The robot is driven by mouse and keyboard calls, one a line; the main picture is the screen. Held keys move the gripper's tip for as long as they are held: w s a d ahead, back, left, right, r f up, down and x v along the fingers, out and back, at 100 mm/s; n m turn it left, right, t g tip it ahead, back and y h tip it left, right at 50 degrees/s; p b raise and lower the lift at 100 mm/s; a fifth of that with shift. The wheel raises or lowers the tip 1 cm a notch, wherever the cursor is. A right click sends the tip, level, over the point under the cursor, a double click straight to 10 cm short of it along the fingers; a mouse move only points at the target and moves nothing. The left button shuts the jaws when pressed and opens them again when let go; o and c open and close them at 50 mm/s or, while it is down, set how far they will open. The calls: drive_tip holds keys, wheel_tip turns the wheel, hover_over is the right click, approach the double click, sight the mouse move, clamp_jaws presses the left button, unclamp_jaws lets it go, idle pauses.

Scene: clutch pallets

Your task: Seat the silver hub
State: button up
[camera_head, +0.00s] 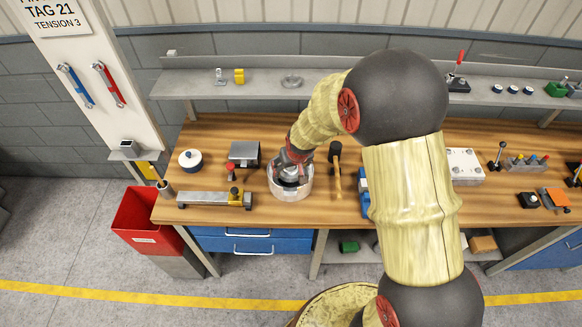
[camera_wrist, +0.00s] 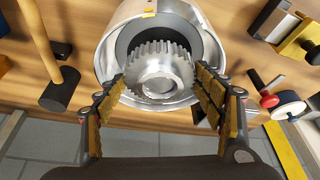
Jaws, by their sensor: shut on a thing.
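The silver hub (camera_wrist: 158,72), a toothed metal ring with a central bore, is between the two fingers of my gripper (camera_wrist: 160,86) in the wrist view. My gripper is shut on it, a finger pad against each side. The hub is at the open mouth of a round pale metal housing (camera_wrist: 195,98) with a dark ring (camera_wrist: 128,42) inside. I cannot tell how deep the hub sits or whether it touches the bottom. In the head view my gripper (camera_head: 289,170) reaches down into the housing (camera_head: 291,193) on the wooden bench and mostly hides the hub.
A mallet (camera_head: 335,165) lies right of the housing; a press-like grey block (camera_head: 244,152) and a long grey tool with a yellow end (camera_head: 205,199) lie left. A shelf (camera_head: 330,83) runs behind. Bench (camera_head: 262,207) in front is narrow but clear.

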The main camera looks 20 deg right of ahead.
drive_tip(key=shift+f+b, duration=0.9)
drive_tip(key=shift+f, duration=0.3)
idle(0.4)
drive_tip(key=o, duration=1.7)
drive_tip(key=o, duration=0.4)
drive_tip(key=shift+s+f, duration=0.1)
drive_tip(key=shift+f, duration=0.05)
drive_tip(key=shift+r+p, duration=2.1)
drive_tip(key=shift+r, duration=1.5)
